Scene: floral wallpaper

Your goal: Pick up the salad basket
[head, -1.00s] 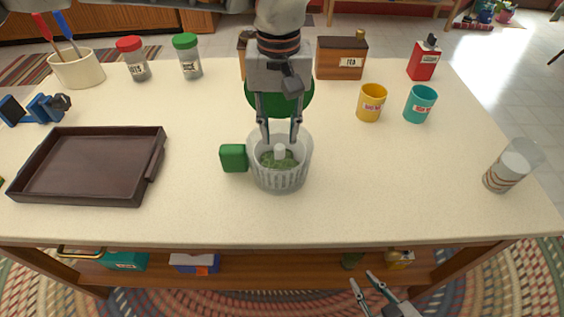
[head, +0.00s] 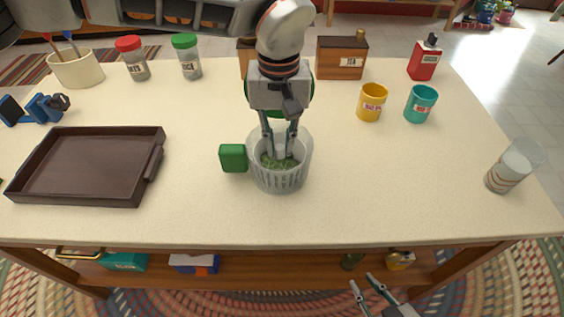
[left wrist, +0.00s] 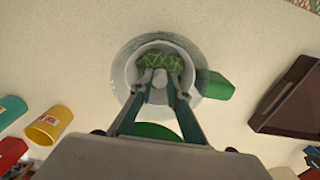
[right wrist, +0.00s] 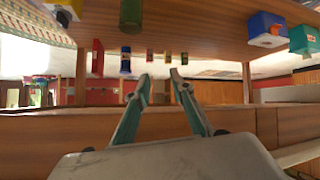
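The salad basket (head: 279,163) is a pale inner basket with green leaves and a white centre post. It sits inside a clear ribbed bowl (head: 281,181) with a green side handle (head: 233,158). My left gripper (head: 278,153) points down into the basket. In the left wrist view its fingertips (left wrist: 160,80) stand open on either side of the centre post (left wrist: 158,78), with the leaves (left wrist: 160,62) beyond. Contact with the post cannot be told. My right gripper (head: 370,288) is open and empty in front of the table, below its top; it also shows in the right wrist view (right wrist: 161,78).
A green round lid (head: 308,92) lies behind the bowl, partly hidden by my arm. A dark tray (head: 85,170) lies left. Yellow (head: 371,103) and teal (head: 420,104) cups and a glass (head: 512,167) stand right. The table front (head: 390,205) is clear.

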